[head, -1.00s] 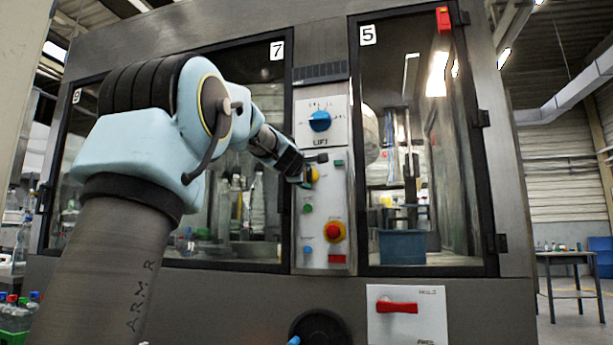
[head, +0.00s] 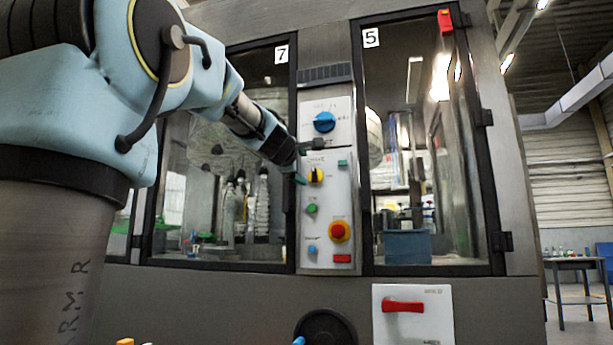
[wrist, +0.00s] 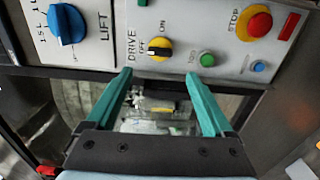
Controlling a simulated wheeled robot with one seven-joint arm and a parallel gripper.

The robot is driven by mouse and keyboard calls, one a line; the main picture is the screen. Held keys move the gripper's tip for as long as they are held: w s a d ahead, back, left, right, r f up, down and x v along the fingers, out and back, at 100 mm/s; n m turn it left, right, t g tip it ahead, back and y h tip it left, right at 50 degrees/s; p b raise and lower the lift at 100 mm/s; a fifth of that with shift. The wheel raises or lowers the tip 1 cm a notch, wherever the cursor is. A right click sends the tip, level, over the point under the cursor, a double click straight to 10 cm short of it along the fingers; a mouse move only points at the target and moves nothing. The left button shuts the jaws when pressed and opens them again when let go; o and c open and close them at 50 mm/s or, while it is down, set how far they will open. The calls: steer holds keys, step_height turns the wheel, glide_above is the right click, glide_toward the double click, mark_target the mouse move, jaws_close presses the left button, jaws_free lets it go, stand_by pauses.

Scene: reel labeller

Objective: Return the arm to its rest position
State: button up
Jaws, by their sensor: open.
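My arm (head: 62,115) fills the left of the head view, reaching toward the machine's control panel (head: 314,268). My gripper (head: 301,165) is just left of the yellow-and-black DRIVE knob (head: 316,175), with little of its fingers visible there. In the wrist view, the two teal fingers of my gripper (wrist: 158,76) are spread wide with nothing between them. The DRIVE knob (wrist: 159,48) shows beyond the fingertips, apart from them, with OFF and ON labels beside it.
The panel also carries a blue LIFT dial (head: 324,122), a green button (head: 311,208) and a red STOP button (head: 338,231). Glass doors marked 7 (head: 281,54) and 5 (head: 371,37) flank it. A red handle (head: 403,306) sits below. A table (head: 571,262) stands far right.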

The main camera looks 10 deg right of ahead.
steer(key=shift+s+a, duration=0.35)
steer(key=shift+s, duration=0.3)
steer(key=s+a+f+m+g+y, duration=0.1)
steer(key=a+f+m+g+y, duration=0.2)
steer(key=f, duration=1.4)
steer(key=s+a+f+m+g+y, duration=0.1)
steer(key=a+f+m+g+y, duration=0.25)
steer(key=f, duration=1.25)
steer(key=s+a+f+m+g+y, duration=0.1)
steer(key=s+a+f+m+g, duration=0.15)
steer(key=s+a+f, duration=0.4)
steer(key=s+a+f+m+g, duration=0.2)
steer(key=s+a+f+g, duration=0.15)
steer(key=s+f, duration=0.55)
steer(key=s+a+f+m+g+y, duration=0.1)
steer(key=s+a+f+m+g, duration=0.15)
steer(key=s+a+f, duration=0.4)
step_height(320, 180, up, 23)
steer(key=d+p, duration=0.1)
steer(key=p, duration=2.4)
steer(key=shift+w+d+t, duration=0.25)
steer(key=shift+d+t, duration=0.1)
steer(key=shift+t, duration=0.05)
steer(key=shift+f, duration=0.1)
